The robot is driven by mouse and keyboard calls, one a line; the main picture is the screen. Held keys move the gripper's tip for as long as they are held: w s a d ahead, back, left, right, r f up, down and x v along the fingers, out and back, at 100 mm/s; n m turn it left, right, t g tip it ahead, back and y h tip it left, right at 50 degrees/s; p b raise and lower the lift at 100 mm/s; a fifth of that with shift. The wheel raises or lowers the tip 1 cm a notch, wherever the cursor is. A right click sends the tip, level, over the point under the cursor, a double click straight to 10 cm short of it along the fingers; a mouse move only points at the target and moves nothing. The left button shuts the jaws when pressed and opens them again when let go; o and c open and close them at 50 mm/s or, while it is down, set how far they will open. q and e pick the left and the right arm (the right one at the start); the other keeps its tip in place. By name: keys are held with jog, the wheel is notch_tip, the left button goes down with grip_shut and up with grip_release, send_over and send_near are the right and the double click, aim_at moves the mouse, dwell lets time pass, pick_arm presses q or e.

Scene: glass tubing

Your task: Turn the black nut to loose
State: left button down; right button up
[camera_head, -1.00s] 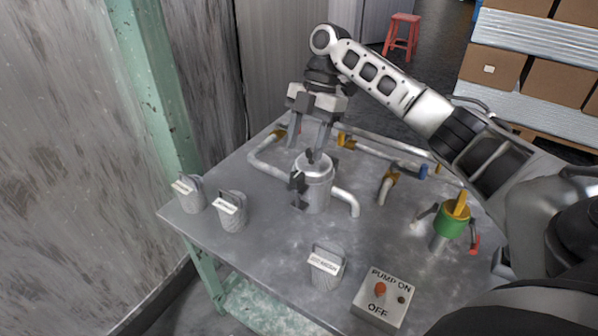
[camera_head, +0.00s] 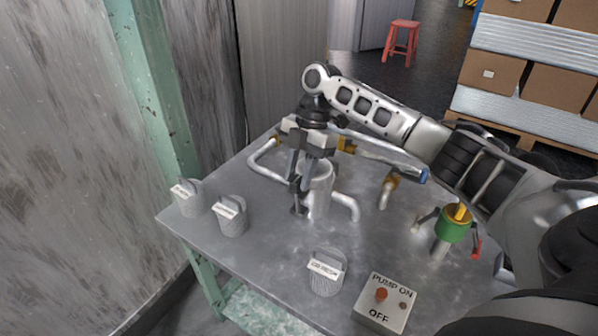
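Dark parts (camera_head: 299,208) of the side fitting show below the fingers. My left gripper is not in view.
A pump switch box (camera_head: 385,303) is at the front right. A green and yellow valve (camera_head: 453,223) stands right.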

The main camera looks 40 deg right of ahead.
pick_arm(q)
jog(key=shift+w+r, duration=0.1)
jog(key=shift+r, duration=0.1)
pick_arm(e)
jog(key=shift+r+n+p, duration=0.15)
jog(key=shift+n+p, duration=0.25)
jog(key=shift+p, duration=0.05)
jog(key=shift+n+g+p, duration=0.4)
jog(key=shift+n, duration=0.2)
jog(key=shift+w+n+g+h+p, duration=0.1)
jog(key=shift+n+g+h+p, duration=0.3)
jog(key=shift+n, duration=0.6)
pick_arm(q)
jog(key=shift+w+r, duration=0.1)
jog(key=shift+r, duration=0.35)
pick_arm(e)
jog(key=shift+a+n+h, duration=0.1)
jog(key=shift+n+h, duration=0.2)
jog(key=shift+n, duration=0.6)
jog(key=shift+g, duration=0.3)
